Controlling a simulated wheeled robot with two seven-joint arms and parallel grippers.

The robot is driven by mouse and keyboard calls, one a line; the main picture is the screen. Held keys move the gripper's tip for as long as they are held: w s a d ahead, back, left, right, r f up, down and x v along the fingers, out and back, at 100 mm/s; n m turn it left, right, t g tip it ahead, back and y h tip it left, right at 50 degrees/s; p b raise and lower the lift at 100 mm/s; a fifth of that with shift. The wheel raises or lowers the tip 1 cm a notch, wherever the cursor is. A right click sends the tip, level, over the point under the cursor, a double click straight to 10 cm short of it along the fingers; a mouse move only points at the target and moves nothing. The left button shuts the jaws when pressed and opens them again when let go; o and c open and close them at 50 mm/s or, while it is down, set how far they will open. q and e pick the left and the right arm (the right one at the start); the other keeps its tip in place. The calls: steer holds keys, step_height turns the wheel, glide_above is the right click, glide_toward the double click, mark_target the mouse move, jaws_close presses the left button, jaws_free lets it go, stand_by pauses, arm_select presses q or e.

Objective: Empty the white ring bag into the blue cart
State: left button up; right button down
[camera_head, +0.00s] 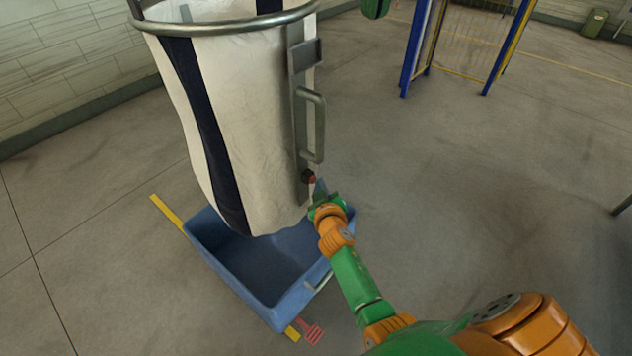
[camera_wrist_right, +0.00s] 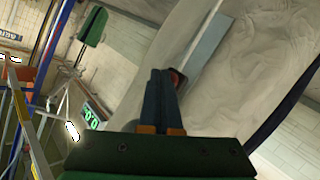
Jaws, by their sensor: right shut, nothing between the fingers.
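The white bag (camera_head: 235,110) with a dark stripe hangs from a grey metal ring (camera_head: 235,24) in the head view. A metal plate with a handle (camera_head: 318,125) runs down its right side, with a small red-and-black knob (camera_head: 308,177) near the plate's lower end. The blue cart (camera_head: 225,262) stands on the floor under the bag; its visible inside looks empty. My right gripper (camera_head: 325,198) is shut and empty, just below the knob. In the right wrist view its closed fingers (camera_wrist_right: 161,95) partly cover the red knob (camera_wrist_right: 177,77) against the bag (camera_wrist_right: 235,70). My left gripper does not show.
A blue and yellow mesh frame (camera_head: 465,40) stands at the back right. Yellow floor marks (camera_head: 167,211) and a red mark (camera_head: 311,331) lie around the cart. The floor right of the cart is open.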

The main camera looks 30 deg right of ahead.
steer(key=shift+r, duration=0.1)
stand_by(0.4)
steer(key=shift+s+d+p, duration=0.3)
steer(key=shift+s+p, duration=0.15)
steer(key=shift+s, duration=0.35)
steer(key=s, duration=0.1)
steer(key=s+d+p, duration=0.1)
steer(key=s, duration=0.1)
steer(key=s+d+p, duration=0.1)
steer(key=shift+s, duration=0.35)
